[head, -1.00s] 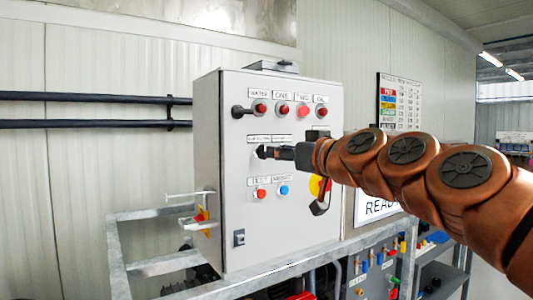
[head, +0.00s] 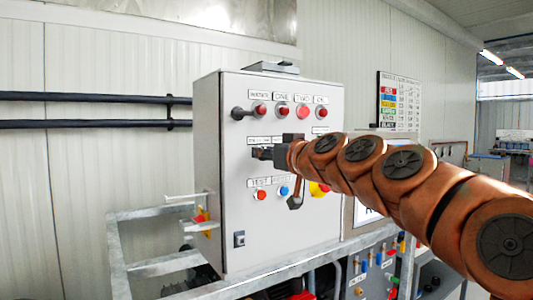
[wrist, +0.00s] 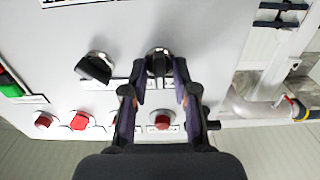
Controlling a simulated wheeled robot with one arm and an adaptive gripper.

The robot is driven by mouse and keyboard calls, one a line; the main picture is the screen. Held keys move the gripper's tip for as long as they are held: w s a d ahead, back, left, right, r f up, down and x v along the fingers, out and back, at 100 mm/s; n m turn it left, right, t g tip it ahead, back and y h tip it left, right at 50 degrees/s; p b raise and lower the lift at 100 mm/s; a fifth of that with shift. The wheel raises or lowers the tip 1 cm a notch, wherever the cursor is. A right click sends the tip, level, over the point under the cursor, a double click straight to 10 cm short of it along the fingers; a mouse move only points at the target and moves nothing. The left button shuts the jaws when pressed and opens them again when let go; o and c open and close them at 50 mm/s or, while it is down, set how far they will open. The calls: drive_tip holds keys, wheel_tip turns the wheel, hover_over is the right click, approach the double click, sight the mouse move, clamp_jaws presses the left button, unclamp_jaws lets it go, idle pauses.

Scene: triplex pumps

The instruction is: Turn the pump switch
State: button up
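The pump switch is a black knob (wrist: 158,62) on the grey control box (head: 225,235). In the wrist view it sits between the two fingertips of my gripper (wrist: 160,68). The fingers stand apart on either side of it; I cannot tell whether they touch it. A second black knob (wrist: 95,68) is to its left in the wrist view, turned at an angle. In the head view my gripper (head: 262,153) is at the panel face under the middle labels, and it largely hides the knobs.
Red lamps (head: 283,111) line the box's top, with a black lever (head: 238,113) at their left. A red button (head: 261,195) and a blue button (head: 284,191) are below my gripper. A metal frame (head: 150,265) surrounds the box's base.

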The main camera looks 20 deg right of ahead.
clamp_jaws()
idle(0.3)
drive_tip(key=shift+d+m+p, duration=0.15)
drive_tip(key=shift+m+p, duration=1.25)
drive_tip(key=shift+m, duration=3)
drive_tip(key=shift+o, duration=1.3)
unclamp_jaws()
